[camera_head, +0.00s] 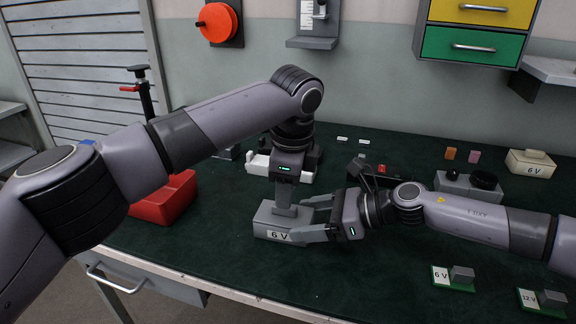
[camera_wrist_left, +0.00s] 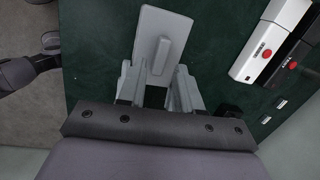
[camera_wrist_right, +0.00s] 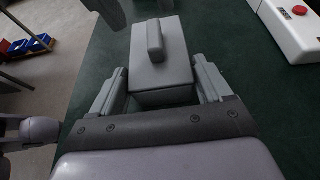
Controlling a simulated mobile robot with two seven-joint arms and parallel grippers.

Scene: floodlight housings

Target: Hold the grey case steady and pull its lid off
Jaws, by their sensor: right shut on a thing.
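The grey case (camera_head: 276,236), labelled 6 V, stands on the green bench mat. Its flat lid (camera_wrist_right: 172,70) is on it, with a raised bar handle (camera_wrist_right: 155,41) along the top. My right gripper (camera_head: 292,221) is shut on the case body, one finger along each side; the right wrist view shows the case between them. My left gripper (camera_head: 285,208) points down over the lid. In the left wrist view its fingers (camera_wrist_left: 155,70) are apart, with the handle (camera_wrist_left: 161,56) close to the gap. The gripper partly hides the handle in the head view.
A red bin (camera_head: 165,200) stands on the left. White and black cases (camera_head: 259,163) lie behind the grippers. A cream 6 V case (camera_head: 531,162) and a grey case with a black knob (camera_head: 468,186) are at the right. Small green-based parts (camera_head: 455,281) lie front right.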

